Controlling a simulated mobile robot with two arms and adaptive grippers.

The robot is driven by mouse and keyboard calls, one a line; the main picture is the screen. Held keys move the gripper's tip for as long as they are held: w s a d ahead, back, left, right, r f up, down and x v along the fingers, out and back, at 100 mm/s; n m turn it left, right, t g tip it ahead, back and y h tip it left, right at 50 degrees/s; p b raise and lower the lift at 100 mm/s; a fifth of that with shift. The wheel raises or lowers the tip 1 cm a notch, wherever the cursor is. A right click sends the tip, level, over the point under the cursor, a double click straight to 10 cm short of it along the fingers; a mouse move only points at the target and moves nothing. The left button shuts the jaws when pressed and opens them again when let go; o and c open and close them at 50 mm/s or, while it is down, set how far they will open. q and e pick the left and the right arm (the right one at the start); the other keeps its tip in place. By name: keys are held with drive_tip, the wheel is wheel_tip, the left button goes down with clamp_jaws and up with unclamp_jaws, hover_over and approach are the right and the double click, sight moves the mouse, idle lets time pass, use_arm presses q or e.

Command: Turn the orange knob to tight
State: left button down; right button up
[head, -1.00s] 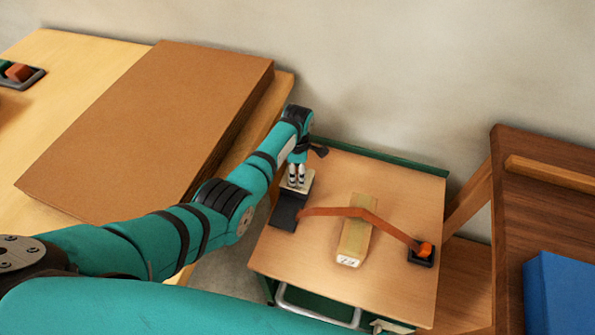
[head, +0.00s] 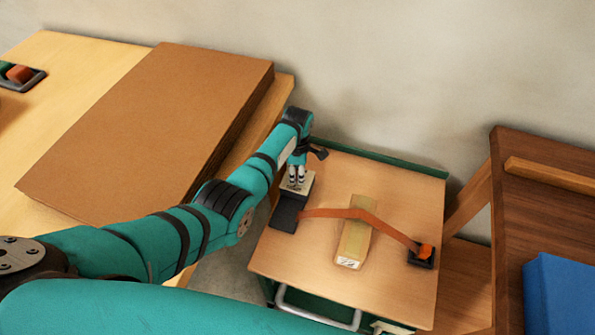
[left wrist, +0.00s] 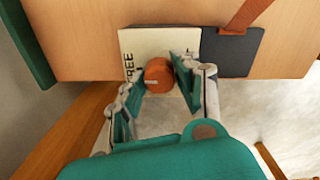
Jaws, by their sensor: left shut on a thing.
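The orange knob (left wrist: 158,72) sits on a cream plate (left wrist: 137,45) in the left wrist view. A small pale mark shows on the knob. The plate carries the dark word FREE on its left; lettering by the right finger is mostly hidden. My left gripper (left wrist: 157,80) is shut on the knob, one finger at each side. In the head view my left gripper (head: 297,179) points down at the plate (head: 306,185) on the trolley's back left, and hides the knob. My right gripper is not in view.
An orange-brown strap (head: 335,212) runs from a black block (head: 285,217) over a pale block (head: 354,240) to a dark holder (head: 421,259) on the wooden trolley top (head: 400,200). A large brown board (head: 150,120) lies on the left table. A wall stands behind.

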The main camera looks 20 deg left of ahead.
use_arm(q)
drive_tip(key=m+p, duration=0.1)
drive_tip(key=m, duration=0.2)
drive_tip(key=shift+r, duration=0.1)
drive_tip(key=m+p, duration=0.1)
drive_tip(key=m, duration=0.8)
drive_tip(key=shift+m+p, duration=0.3)
drive_tip(key=shift+p, duration=0.1)
drive_tip(key=m, duration=1.3)
drive_tip(key=shift+m+p, duration=0.3)
drive_tip(key=m, duration=0.5)
drive_tip(key=shift+m, duration=2)
